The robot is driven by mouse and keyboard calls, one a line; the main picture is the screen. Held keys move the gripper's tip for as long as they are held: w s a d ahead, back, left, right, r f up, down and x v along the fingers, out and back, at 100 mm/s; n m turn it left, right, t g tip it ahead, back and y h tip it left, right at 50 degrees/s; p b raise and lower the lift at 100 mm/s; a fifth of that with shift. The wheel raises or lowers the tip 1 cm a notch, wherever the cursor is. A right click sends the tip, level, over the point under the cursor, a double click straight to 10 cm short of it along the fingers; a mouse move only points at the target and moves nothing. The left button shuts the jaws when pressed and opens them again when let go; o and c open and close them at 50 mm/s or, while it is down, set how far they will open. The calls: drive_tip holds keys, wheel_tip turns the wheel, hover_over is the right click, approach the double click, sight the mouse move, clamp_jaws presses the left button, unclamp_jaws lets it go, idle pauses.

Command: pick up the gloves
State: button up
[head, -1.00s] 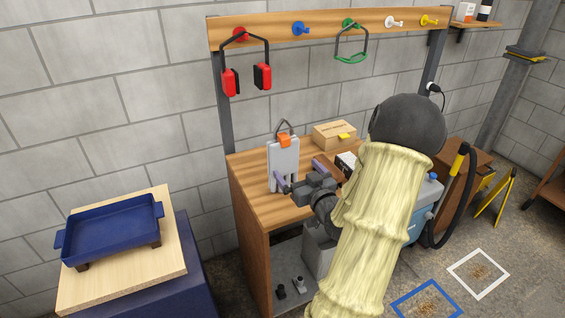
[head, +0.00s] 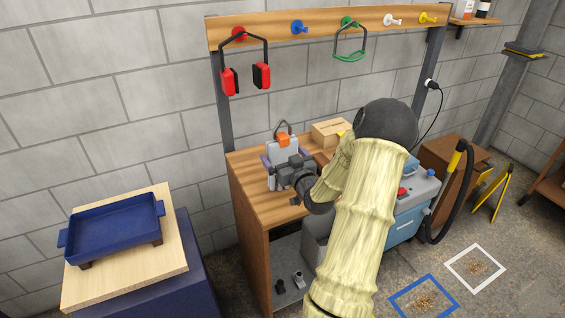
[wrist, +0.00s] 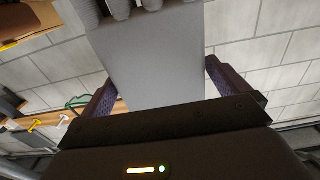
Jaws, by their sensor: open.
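The grey gloves (head: 294,146) hang together from an orange clip (head: 282,140) on a dark wire hook above the left part of the wooden bench. In the wrist view the gloves (wrist: 150,65) are a broad grey sheet with finger shapes at the top edge. My gripper (head: 284,158) is in front of them, its purple fingers spread to either side. In the wrist view my gripper (wrist: 160,76) has one finger left and one right of the gloves, with a gap beside the right finger. My gripper and arm hide the lower gloves in the head view.
A wooden box (head: 331,131) stands on the bench (head: 262,206) behind my arm. Red earmuffs (head: 262,76) and a green-banded item (head: 350,57) hang from the peg rail (head: 270,30). A blue tray (head: 112,228) stands on a board at left.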

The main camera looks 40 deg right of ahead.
sight(282, 135)
drive_tip(key=shift+w+d, duration=0.15)
drive_tip(key=shift+w, duration=0.4)
drive_tip(key=shift+c, duration=0.4)
drive_tip(key=c, duration=0.8)
drive_tip(key=shift+o, duration=0.2)
drive_tip(key=shift+r, duration=0.15)
wheel_tip(282, 135, up, 10)
drive_tip(key=shift+f, duration=0.1)
